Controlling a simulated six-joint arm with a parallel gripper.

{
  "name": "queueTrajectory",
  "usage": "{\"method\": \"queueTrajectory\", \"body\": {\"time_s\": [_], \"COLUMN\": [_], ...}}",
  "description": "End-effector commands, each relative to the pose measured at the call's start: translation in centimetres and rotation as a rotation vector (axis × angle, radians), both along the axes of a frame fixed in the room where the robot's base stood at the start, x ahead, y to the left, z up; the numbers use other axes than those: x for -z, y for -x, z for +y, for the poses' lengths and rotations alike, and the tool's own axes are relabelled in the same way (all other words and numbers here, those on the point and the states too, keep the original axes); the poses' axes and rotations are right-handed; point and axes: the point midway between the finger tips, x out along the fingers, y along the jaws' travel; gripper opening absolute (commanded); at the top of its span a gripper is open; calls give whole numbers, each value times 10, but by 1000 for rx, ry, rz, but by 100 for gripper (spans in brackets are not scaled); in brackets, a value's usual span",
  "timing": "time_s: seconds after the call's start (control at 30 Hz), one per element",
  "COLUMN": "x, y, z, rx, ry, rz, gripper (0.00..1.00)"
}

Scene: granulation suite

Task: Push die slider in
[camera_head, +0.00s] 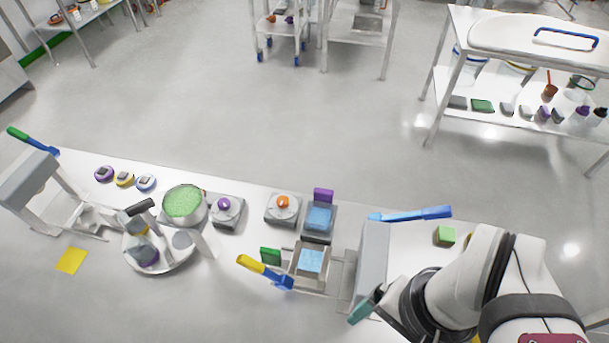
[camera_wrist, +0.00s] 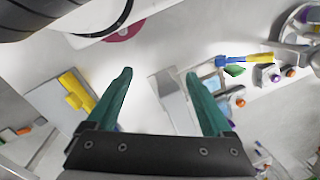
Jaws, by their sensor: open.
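The likely die slider is the metal block with a square blue-filled pocket (camera_head: 311,262), on rails left of the grey press column (camera_head: 371,262). In the wrist view, the column (camera_wrist: 174,102) shows between my fingers, the blue-filled pocket (camera_wrist: 214,84) is partly behind the right finger, and the yellow and blue lever (camera_wrist: 245,59) lies beyond. My gripper (camera_wrist: 160,72) is open, with teal fingers apart and nothing between them.
A green block (camera_head: 445,236) stands further right. Open floor lies beyond the bench.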

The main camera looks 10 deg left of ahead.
Motion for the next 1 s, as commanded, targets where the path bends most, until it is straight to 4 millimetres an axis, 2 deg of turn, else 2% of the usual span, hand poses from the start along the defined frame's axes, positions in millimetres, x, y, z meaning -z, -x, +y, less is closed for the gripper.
{"method": "queueTrajectory", "body": {"time_s": [0.4, 0.47, 0.5, 0.57, 0.67, 0.7, 0.8, 0.9, 1.0], "x": [0, -1, -3, -10, -19, -17, -4, 9, 19], "y": [0, -1, -8, -30, -88, -109, -142, -154, -156], "z": [0, 0, 3, 12, 57, 82, 149, 197, 214], "rx": [0, -3, -21, -74, -218, -274, -391, -461, -484], "ry": [0, 1, 6, 23, 70, 91, 127, 146, 153], "rz": [0, 0, 2, 7, 3, -5, -29, -49, -58], "gripper": [85, 76, 70, 70, 70, 70, 70, 70, 70]}}
